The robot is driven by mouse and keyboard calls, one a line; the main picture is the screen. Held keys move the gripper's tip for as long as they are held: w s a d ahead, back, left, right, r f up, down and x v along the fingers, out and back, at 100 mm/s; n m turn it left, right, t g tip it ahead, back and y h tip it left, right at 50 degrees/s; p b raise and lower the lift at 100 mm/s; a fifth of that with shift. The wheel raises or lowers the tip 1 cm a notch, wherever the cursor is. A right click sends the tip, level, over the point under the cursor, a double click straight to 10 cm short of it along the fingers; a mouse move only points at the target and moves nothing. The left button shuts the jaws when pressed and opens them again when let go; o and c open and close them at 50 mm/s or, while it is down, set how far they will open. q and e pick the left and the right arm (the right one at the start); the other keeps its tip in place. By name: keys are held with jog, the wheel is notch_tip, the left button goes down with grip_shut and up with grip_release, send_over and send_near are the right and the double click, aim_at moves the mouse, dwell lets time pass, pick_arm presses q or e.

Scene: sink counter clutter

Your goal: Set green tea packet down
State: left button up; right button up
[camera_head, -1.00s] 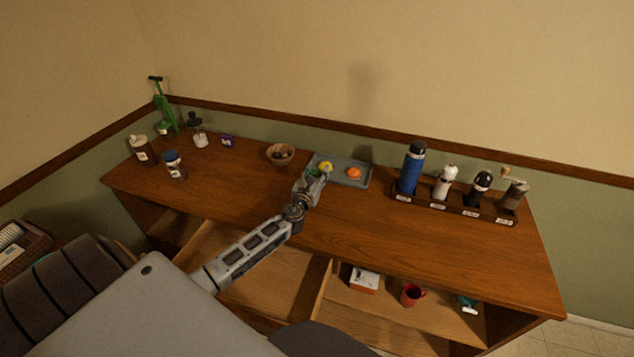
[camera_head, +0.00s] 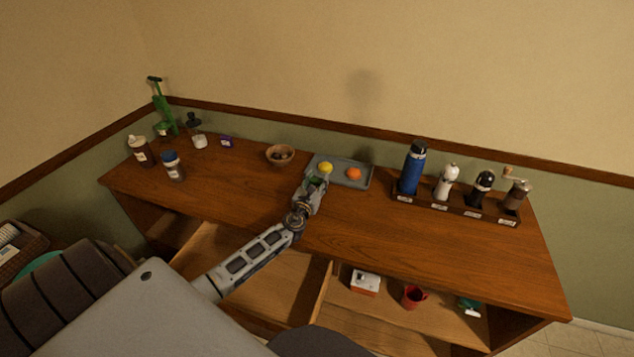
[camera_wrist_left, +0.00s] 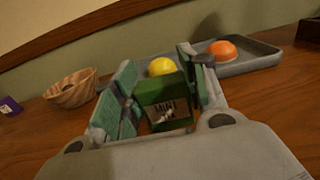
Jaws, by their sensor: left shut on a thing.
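The green tea packet (camera_wrist_left: 165,105) is upright between the fingers of my left gripper (camera_wrist_left: 160,92) in the wrist view; its pale label has dark lettering. My left gripper (camera_head: 317,183) is shut on it. In the head view the gripper is at the near left side of the grey tray (camera_head: 340,173), and the packet is mostly hidden by the fingers. I cannot tell whether the packet's bottom touches anything. My right gripper is not in view.
A yellow lemon (camera_head: 326,167) and an orange fruit (camera_head: 354,173) lie on the tray. A wooden bowl (camera_head: 280,154) stands to the left. A rack with a blue bottle (camera_head: 413,168) and several grinders stands right. The counter front (camera_head: 400,235) is clear.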

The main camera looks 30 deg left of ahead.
pick_arm(q)
jog(key=shift+f, duration=0.1)
jog(key=o, duration=0.9)
jog(key=shift+b+v, duration=0.3)
jog(key=shift+v, duration=5.7)
jog(key=shift+c, duration=0.3)
